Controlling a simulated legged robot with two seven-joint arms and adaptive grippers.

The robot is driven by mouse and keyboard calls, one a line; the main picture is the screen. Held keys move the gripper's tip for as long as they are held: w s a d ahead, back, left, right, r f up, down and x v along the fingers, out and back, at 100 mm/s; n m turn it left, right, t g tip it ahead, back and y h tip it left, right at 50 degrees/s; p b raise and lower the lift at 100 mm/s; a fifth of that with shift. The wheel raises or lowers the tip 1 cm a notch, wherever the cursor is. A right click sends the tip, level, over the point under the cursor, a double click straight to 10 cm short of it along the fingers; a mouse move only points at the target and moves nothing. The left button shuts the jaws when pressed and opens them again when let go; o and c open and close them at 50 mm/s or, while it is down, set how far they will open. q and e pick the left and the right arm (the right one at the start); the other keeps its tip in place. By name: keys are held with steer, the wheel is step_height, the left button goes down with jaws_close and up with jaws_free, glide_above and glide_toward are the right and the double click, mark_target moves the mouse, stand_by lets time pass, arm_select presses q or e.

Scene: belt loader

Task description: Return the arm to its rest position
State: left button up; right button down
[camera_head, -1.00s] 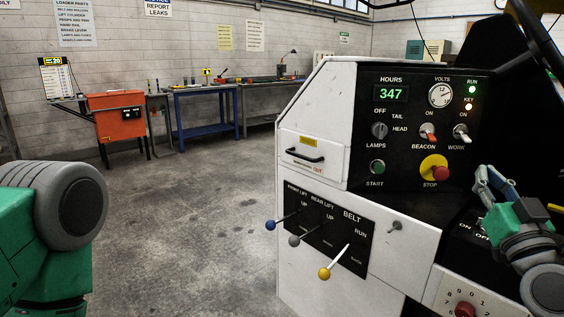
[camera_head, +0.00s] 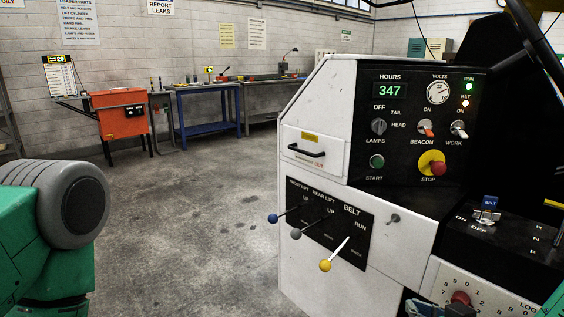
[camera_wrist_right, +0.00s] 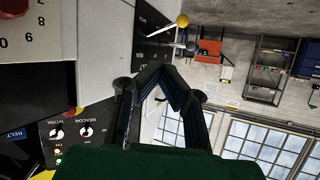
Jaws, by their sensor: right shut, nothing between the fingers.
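My right gripper (camera_wrist_right: 165,75) is shut with its fingertips together and nothing between them in the right wrist view. On the left, a green and grey part of my left arm shows, but the left gripper is out of the frame.
The loader's white console (camera_head: 330,120) carries gauges, switches and a red stop button (camera_head: 438,168). Three levers stick out low on it, with blue, grey and yellow knobs (camera_head: 325,266). Open concrete floor (camera_head: 190,220) lies left.

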steer(key=s+a+f+g, duration=0.1)
steer(key=s+f+g, duration=0.4)
steer(key=s+f, duration=0.5)
steer(key=s+d+f+g+h, duration=0.1)
steer(key=s+f+g, duration=0.2)
steer(key=s+f, duration=0.2)
steer(key=s+d+f+m+g+h, duration=0.1)
steer(key=s+f+g, duration=0.3)
steer(key=s, duration=0.8)
steer(key=shift+d+f+h, duration=0.7)
steer(key=shift+d, duration=0.1)
